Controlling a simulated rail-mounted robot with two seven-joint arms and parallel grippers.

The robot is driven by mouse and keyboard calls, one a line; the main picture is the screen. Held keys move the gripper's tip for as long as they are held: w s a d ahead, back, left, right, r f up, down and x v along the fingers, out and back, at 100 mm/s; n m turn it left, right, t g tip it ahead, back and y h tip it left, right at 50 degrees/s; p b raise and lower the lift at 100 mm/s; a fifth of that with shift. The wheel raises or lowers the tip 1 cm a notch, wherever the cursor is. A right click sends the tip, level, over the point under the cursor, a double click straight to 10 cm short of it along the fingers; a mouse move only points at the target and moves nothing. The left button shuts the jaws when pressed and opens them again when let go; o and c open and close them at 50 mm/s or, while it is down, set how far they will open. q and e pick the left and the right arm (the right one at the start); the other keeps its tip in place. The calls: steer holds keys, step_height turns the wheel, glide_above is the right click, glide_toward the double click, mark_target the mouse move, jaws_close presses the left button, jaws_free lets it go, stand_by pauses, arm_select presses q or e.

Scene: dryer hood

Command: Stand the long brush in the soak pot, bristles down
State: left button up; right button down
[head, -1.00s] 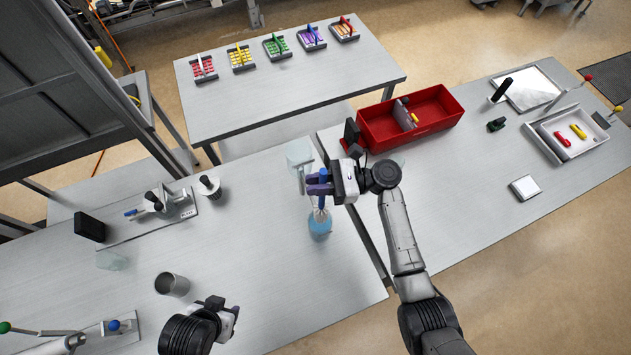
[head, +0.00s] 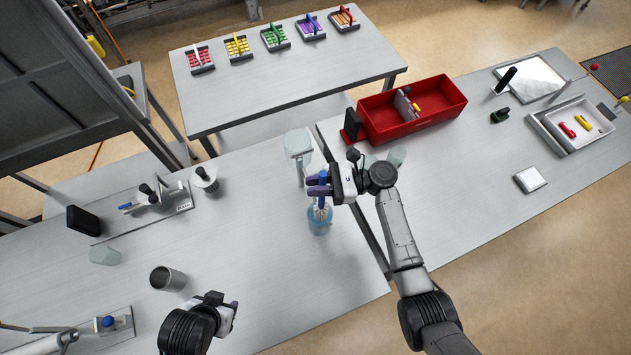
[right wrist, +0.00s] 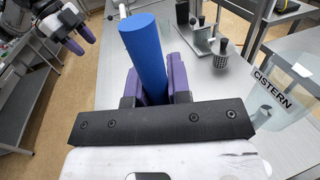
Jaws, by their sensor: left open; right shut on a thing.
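My right gripper (head: 319,185) is shut on the blue handle of the long brush (head: 323,202). The brush hangs steeply with its pale bristles low, at a clear bluish jar (head: 320,226); I cannot tell whether they are inside it or in front of it. In the right wrist view the blue handle (right wrist: 145,50) stands between purple fingers and the bristles are hidden. A grey metal pot (head: 168,279), probably the soak pot, stands open at the left. My left gripper (head: 229,310) is open to the right of and below that pot; it also shows in the right wrist view (right wrist: 78,38).
A clear cistern (head: 298,143) stands behind the jar. A metal stand (head: 155,200), a perforated cup (head: 204,180) and a black block (head: 84,221) are at the left rear. A red bin (head: 440,122) is at the right. Bench between pot and jar is clear.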

step_height(320, 180, down, 5)
steer(key=b, duration=0.3)
steer(key=shift+f+b, duration=0.6)
steer(key=shift+f, duration=0.55)
steer(key=shift+f+b, duration=0.25)
steer(key=shift+b, duration=0.15)
steer(key=shift+f+b, duration=0.7)
steer(key=shift+f, duration=0.25)
steer(key=c, duration=1)
jaws_free()
